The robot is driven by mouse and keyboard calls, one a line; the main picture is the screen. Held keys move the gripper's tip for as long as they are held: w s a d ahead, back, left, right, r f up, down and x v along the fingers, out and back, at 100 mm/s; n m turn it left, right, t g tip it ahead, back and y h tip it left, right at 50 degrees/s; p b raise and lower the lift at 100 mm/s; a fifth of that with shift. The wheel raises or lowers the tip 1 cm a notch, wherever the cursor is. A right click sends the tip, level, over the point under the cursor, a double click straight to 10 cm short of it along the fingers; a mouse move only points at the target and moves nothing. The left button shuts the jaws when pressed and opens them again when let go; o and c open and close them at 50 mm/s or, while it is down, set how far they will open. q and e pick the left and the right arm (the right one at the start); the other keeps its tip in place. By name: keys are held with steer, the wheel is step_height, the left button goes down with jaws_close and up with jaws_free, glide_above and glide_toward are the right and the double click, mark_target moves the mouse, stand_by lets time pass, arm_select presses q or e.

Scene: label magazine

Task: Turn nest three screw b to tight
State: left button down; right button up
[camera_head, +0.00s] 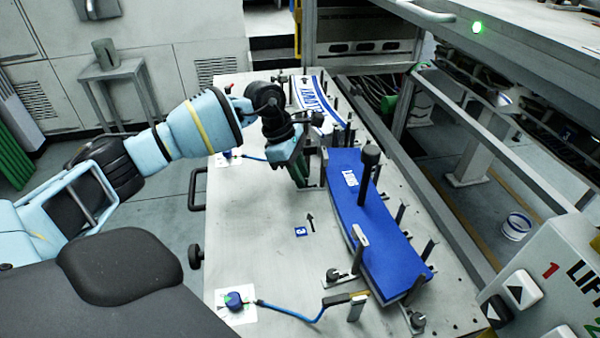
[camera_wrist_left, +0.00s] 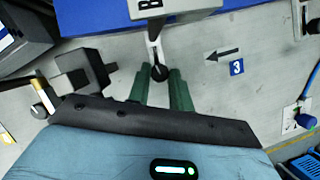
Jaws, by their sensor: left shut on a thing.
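My right gripper is out of view.
Posts and clamps stand around the blue stack on the grey table (camera_head: 255,225). A second label stack (camera_head: 312,100) lies at the far end. A blue dial (camera_head: 234,301) with a blue cable (camera_head: 295,315) sits at the near left. The table's left middle is clear.

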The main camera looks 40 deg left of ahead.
arm_select(q)
steer(key=c, duration=1.3)
jaws_free()
steer(key=shift+o, duration=0.2)
